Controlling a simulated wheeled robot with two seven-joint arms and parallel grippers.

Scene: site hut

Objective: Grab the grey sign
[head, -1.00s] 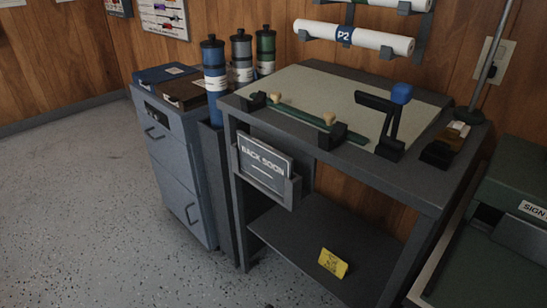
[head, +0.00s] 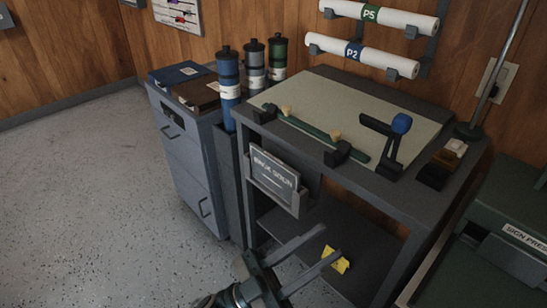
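The grey sign (head: 273,176), lettered "BACK SOON", stands in a holder (head: 282,195) on the left side of the dark grey workbench. My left gripper (head: 328,245) comes in at the bottom of the head view. Its two long fingers are spread apart with nothing between them, pointing up and right. It is below and a little right of the sign, clear of it in the picture. My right gripper is out of view.
The workbench top (head: 345,105) carries a green bar with knobs and a blue-knobbed lever (head: 401,124). A grey drawer cabinet (head: 188,160) and several tubes (head: 229,90) stand left. A green sign press (head: 500,230) is at right. The floor (head: 90,200) at left is clear.

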